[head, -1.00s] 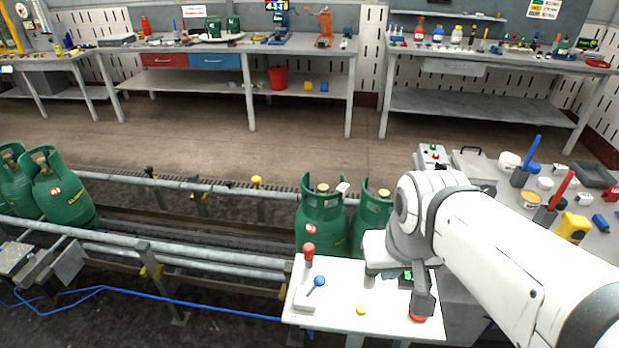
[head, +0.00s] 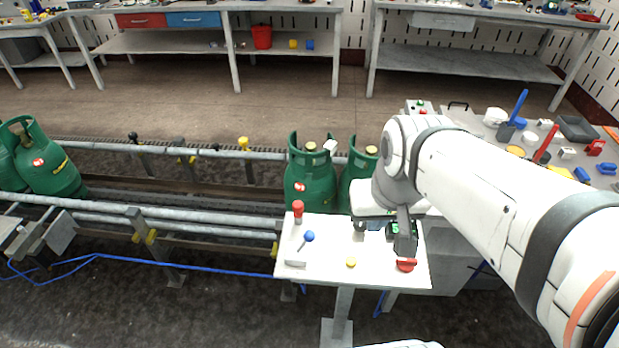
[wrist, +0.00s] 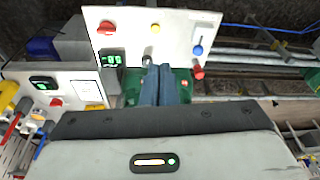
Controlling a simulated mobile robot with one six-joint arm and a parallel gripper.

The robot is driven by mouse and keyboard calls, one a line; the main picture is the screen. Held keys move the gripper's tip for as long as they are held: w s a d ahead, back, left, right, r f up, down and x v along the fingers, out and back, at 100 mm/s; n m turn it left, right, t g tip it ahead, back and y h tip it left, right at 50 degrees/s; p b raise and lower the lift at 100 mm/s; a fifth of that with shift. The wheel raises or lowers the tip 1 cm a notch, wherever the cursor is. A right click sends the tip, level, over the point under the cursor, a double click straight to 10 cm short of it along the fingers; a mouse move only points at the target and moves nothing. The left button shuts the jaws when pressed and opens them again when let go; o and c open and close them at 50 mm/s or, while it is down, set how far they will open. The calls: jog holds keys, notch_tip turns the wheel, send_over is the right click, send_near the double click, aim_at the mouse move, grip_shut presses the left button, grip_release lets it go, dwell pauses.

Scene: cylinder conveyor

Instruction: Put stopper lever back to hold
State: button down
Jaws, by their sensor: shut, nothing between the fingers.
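A white control panel (head: 325,262) stands on a post and carries two levers. One lever has a blue ball knob (head: 309,236) on a leaning rod over a pale base. The other has a red knob (head: 298,210) and stands near the panel's back left corner. In the wrist view, the blue knob (wrist: 198,50) and the red knob (wrist: 198,72) are to the right of my gripper (wrist: 158,70). My gripper is shut and empty, over the panel's right part and apart from both levers. Which lever is the stopper cannot be told from labels.
The panel also has a yellow button (head: 351,262), a red button (head: 405,265) and a green display (wrist: 111,59). Green gas cylinders (head: 310,185) stand on the conveyor behind it; another cylinder (head: 52,172) is at left. A cluttered table (head: 530,165) is at right.

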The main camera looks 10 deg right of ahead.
jog(key=w+d+f+m+g+y+b, duration=0.1)
jog(key=w+d+f+m+y, duration=0.2)
jog(key=w+f+m+y, duration=0.2)
jog(key=w+d+f+m+g+y+b, duration=0.1)
jog(key=w+d+f+m+y+b, duration=0.1)
jog(key=w+f+m+y, duration=0.3)
jog(key=w+d+f+m, duration=0.1)
jog(key=w+f+m, duration=0.2)
jog(key=f+m, duration=0.4)
jog(key=shift+w+d+m+y, duration=0.2)
jog(key=shift+d+m+y, duration=0.1)
jog(key=shift+d+m, duration=0.1)
jog(key=shift+f, duration=0.1)
jog(key=p, duration=0.1)
send_near(304, 244)
jog(key=shift+x, duration=1.45)
jog(key=shift+w+d, duration=0.1)
jog(key=shift+w, duration=0.05)
jog(key=shift+d+p, duration=0.1)
jog(key=shift+p, duration=0.25)
